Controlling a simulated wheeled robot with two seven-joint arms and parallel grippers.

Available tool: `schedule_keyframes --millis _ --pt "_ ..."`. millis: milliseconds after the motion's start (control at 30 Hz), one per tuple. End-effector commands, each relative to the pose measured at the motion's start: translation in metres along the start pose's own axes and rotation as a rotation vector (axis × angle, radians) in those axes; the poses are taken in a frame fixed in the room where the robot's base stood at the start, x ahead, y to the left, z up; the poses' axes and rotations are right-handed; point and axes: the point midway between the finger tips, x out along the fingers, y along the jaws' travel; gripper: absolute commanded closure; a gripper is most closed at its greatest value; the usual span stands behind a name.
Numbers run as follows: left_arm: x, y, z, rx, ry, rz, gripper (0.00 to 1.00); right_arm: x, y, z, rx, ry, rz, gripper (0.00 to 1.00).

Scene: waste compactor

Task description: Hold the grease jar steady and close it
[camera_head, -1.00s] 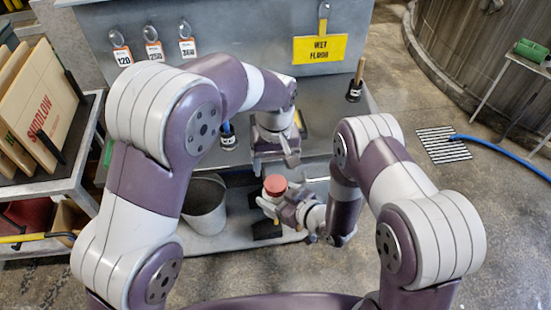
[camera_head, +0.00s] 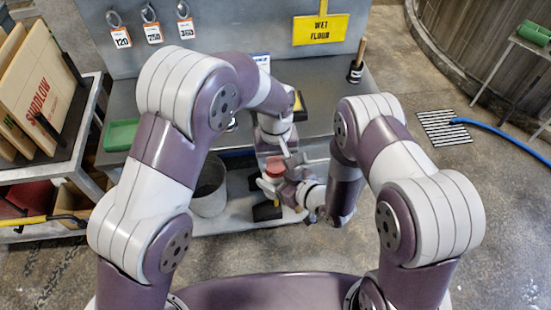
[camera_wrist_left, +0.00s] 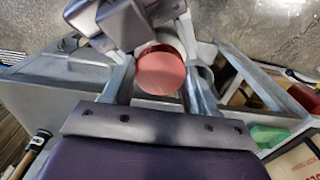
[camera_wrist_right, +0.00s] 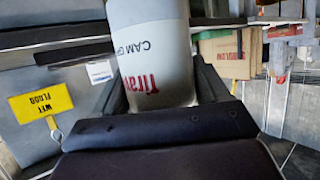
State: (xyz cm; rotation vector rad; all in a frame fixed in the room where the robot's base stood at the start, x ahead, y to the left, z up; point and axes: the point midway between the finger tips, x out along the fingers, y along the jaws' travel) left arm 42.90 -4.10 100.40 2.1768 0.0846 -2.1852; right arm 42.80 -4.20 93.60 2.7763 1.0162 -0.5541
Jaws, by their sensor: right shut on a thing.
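The grease jar (camera_head: 266,185) is white with a red lid (camera_head: 275,166) on top. My right gripper (camera_head: 283,190) is shut on the jar's side and holds it up in front of the bench. The right wrist view shows the jar's white body (camera_wrist_right: 150,50) with red and dark lettering between the fingers. My left gripper (camera_head: 276,158) is just above the jar, pointing down. In the left wrist view the red lid (camera_wrist_left: 161,73) lies between its spread fingers, with a gap at the left finger. I cannot tell how tightly the lid sits.
A grey bucket (camera_head: 208,190) stands left of the jar on a low shelf. The grey bench (camera_head: 325,110) lies behind, with a green tray (camera_head: 121,134) and a wooden-handled tool (camera_head: 357,62). A yellow sign (camera_head: 320,29) hangs on the back panel. A cart with boards (camera_head: 40,100) stands at left.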

Motion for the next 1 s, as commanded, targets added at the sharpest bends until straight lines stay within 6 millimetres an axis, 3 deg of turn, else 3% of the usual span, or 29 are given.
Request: schedule_keyframes --millis 33,67,100,367,700,1000 --pt "0.000 0.000 0.000 0.000 0.000 0.000 0.29 0.000 0.000 -0.001 -0.001 0.002 0.000 1.00" --pt "0.000 0.000 0.000 0.000 0.000 0.000 0.19 0.000 0.000 -0.001 -0.001 0.002 0.000 1.00" --pt "0.000 0.000 0.000 0.000 0.000 0.000 0.17 0.000 0.000 -0.001 -0.001 0.002 0.000 1.00" --pt "-0.002 0.000 0.000 0.000 0.001 0.001 0.17 0.000 0.000 -0.001 -0.001 0.002 0.000 1.00" --pt "-0.042 0.000 0.000 0.000 0.002 0.001 0.17 0.000 0.000 -0.001 -0.001 0.002 0.000 1.00" --pt "-0.045 0.000 0.000 0.000 0.000 0.000 0.13 0.000 0.000 -0.001 -0.001 0.002 0.000 1.00"
